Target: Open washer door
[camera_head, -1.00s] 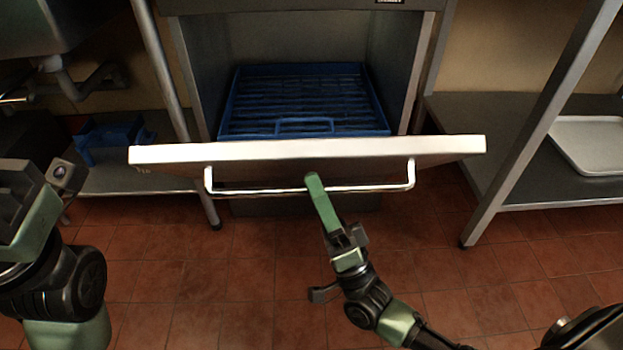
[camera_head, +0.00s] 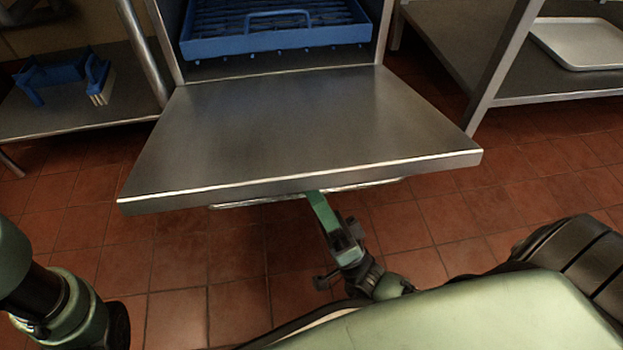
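The washer door (camera_head: 300,130) is a flat steel panel hinged at its bottom. It is swung down to about level, with its inner face up, in front of the open washer. Its bar handle (camera_head: 255,201) shows under the front edge. My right gripper (camera_head: 320,205) is at the handle's middle, with its green finger reaching under the door edge. Whether its fingers are closed around the bar is hidden. My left arm shows at the lower left edge, with its gripper out of view.
A blue rack (camera_head: 275,32) sits inside the washer. A steel shelf at right holds a pale tray (camera_head: 583,42). Red tiled floor lies open around the door.

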